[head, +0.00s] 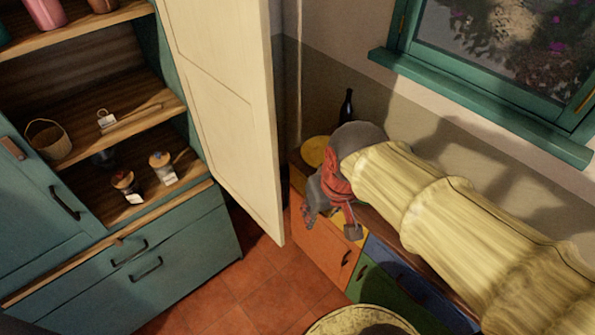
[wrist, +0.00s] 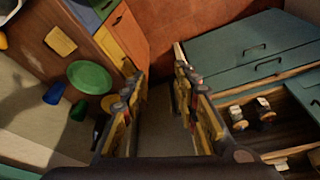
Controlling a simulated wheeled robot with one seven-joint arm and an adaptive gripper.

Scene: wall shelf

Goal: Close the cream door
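The cream door (head: 228,95) is a tall panelled door that stands swung open at the right side of the teal cabinet (head: 180,245) in the head view. My gripper (head: 331,222) is to the right of the door's free lower edge, apart from it in the picture, and points down. In the wrist view my gripper (wrist: 156,82) has its two fingers spread, with no held object visible between them. The teal cabinet (wrist: 245,60) shows at the right there. I cannot clearly make out the door in that view.
A sideboard with coloured drawers (head: 330,250) stands under the window (head: 490,50), below my arm. A dark bottle (head: 347,105) and a yellow plate (head: 315,151) are on it. Jars (head: 161,168) and a basket (head: 47,138) sit on the cabinet shelves. A round woven-looking thing (head: 340,322) is at the bottom.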

